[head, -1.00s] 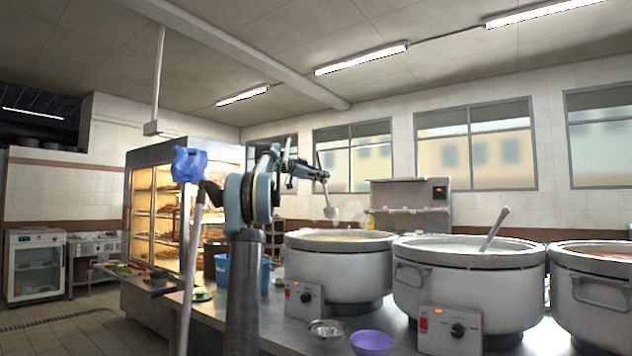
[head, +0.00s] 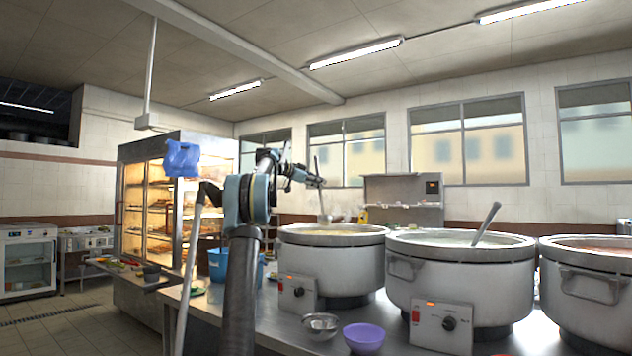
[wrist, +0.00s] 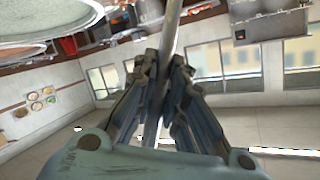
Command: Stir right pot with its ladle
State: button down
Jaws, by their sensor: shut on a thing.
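My gripper (head: 317,183) is shut on the steel handle of a ladle (head: 321,205). The ladle hangs nearly upright over the leftmost pot (head: 330,268), its bowl low at the pot's opening; I cannot tell whether it touches the pale congee. In the wrist view the fingers of my gripper (wrist: 168,75) close around the ladle's handle (wrist: 170,30). The right pot (head: 590,290), with reddish contents, is cut off by the right edge of the head view. No ladle shows in its visible part.
A middle pot (head: 455,285) holds pale congee and a leaning ladle (head: 487,222). A steel bowl (head: 320,326) and a purple bowl (head: 364,338) stand at the counter's front. A blue bucket (head: 219,264) stands left of the pots. A lit food cabinet (head: 150,200) is behind.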

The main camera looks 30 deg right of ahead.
notch_tip(320, 180, down, 11)
dwell(0.8)
jog(key=shift+f, duration=0.15)
jog(key=shift+w+a, duration=0.1)
